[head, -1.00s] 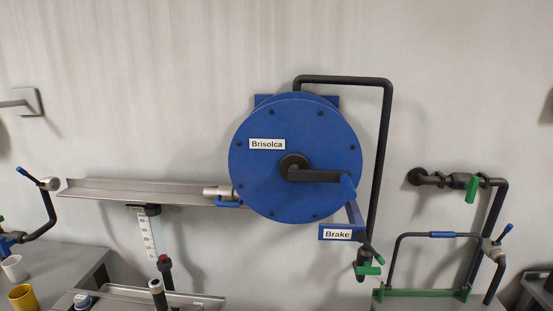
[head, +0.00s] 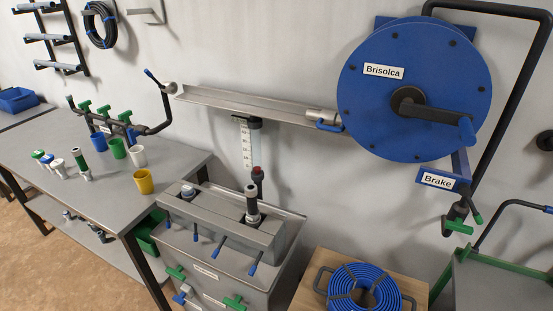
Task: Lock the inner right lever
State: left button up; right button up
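A grey steel manifold box (head: 225,275) stands on the floor at bottom centre in the head view. Several small levers with blue grips hang in a row along the front of its top block (head: 215,222). The inner right lever (head: 220,247) is the one just left of the rightmost lever (head: 253,262); both slant down to the left. Whether any lever is locked is too small to tell. A dark cylindrical fitting (head: 252,205) and a blue-grey cap (head: 187,191) stand on the block. Neither of my grippers is in view.
A grey table (head: 60,135) with cups and green-handled valves is at left. A wooden stand (head: 310,290) with a coiled blue hose (head: 365,290) is right of the box. A blue reel (head: 415,60) and a metal tray (head: 240,102) are on the wall.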

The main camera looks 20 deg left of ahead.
aim_at(215, 254)
jog(key=u, duration=1.1)
